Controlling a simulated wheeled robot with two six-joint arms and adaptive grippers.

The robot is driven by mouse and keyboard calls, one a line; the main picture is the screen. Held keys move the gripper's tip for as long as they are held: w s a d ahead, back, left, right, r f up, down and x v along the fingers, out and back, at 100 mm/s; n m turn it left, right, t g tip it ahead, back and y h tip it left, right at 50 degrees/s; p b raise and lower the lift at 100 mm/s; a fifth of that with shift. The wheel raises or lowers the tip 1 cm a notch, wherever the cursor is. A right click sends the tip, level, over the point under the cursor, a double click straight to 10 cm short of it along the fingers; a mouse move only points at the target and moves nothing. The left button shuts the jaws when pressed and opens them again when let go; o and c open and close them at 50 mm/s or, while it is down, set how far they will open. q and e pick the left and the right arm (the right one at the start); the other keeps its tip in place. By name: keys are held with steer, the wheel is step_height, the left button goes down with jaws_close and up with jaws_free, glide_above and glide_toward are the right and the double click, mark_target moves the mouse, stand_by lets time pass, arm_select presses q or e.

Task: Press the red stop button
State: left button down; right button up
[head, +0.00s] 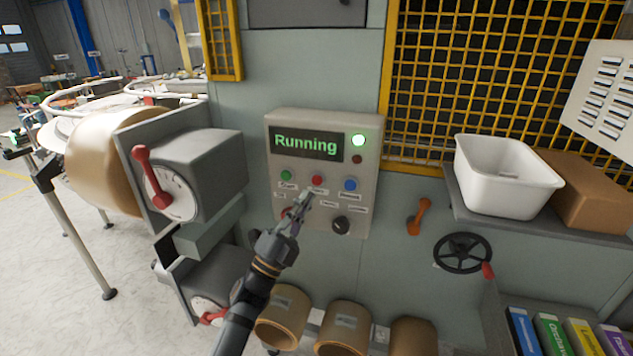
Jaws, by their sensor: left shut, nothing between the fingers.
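The control panel (365,130) is a pale box on the machine's grey front. Its display (306,143) reads "Running" in green, and a green lamp (358,141) beside it is lit. A red button (317,180) sits in the middle of the button row, between a green button (286,176) and a blue button (350,185). My left gripper (304,198) is shut and empty, with its tips just below the red button in the picture. I cannot tell whether they touch the panel. Another red control (287,213) is partly hidden behind the gripper. My right gripper is not in view.
A black knob (341,224) is low on the panel. A grey box with a red lever (150,176) juts out at left. An orange handle (418,216), a black handwheel (462,252) and a shelf with a white bin (505,178) are at right. Cardboard rolls (343,328) lie below.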

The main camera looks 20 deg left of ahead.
arm_select(q)
steer(key=shift+w+d+b, duration=0.1)
steer(key=shift+w+b, duration=0.25)
steer(key=shift+w, duration=1.7)
steer(key=shift+w, duration=0.1)
steer(key=shift+w, duration=0.35)
steer(key=shift+w+b, duration=0.35)
steer(key=shift+w, duration=0.05)
stand_by(0.4)
steer(key=shift+s, duration=0.9)
steer(key=s+p, duration=0.1)
steer(key=s, duration=0.4)
